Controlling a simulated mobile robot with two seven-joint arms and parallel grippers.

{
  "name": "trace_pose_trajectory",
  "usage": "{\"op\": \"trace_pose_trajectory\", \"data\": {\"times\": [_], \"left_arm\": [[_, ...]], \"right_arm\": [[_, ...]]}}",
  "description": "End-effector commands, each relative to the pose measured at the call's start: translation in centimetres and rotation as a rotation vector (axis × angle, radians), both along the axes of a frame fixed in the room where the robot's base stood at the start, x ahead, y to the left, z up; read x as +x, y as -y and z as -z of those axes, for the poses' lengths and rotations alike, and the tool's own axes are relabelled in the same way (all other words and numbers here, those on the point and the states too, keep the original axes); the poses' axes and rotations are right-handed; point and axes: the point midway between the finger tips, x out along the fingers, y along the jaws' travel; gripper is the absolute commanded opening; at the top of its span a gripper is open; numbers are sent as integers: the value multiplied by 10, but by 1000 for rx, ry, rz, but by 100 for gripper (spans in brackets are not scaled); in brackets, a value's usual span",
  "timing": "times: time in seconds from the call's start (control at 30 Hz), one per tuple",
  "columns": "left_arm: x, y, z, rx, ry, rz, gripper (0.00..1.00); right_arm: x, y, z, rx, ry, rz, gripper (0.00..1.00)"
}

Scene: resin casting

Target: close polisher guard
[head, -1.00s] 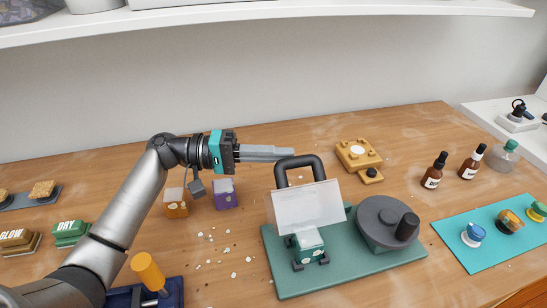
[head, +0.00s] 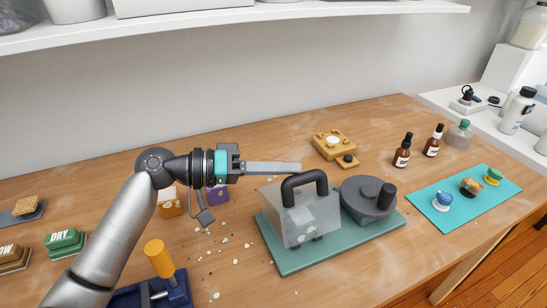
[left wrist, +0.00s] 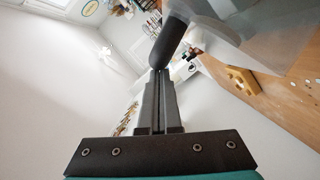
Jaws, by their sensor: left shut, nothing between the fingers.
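The polisher sits on a green base (head: 288,262) in the middle of the table. The work piece under the guard shows only dimly. A dark grey round wheel (head: 362,197) with a black knob stands at the base's right. My left gripper (head: 300,168) is shut and empty, its fingertips just behind and above the handle. In the left wrist view, the shut fingers (left wrist: 158,100) point at the black handle (left wrist: 168,42); I cannot tell whether they touch. My right gripper is not in view.
A yellow block device (head: 333,143) stands behind the polisher. Brown bottles (head: 402,151) are at the right, near a teal mat (head: 462,200) with small round pieces. Orange (head: 170,207) and purple (head: 217,194) blocks lie behind my left arm. White crumbs are scattered left of the base.

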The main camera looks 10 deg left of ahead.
Motion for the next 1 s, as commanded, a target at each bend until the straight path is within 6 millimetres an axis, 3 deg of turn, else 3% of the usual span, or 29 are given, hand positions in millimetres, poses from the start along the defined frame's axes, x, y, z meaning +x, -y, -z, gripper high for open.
{"op": "trace_pose_trajectory", "data": {"times": [0.3,1.0], "left_arm": [[-13,9,5,56,82,0,0],[-14,9,5,61,90,0,0]], "right_arm": [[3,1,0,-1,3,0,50],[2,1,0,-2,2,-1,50]]}}
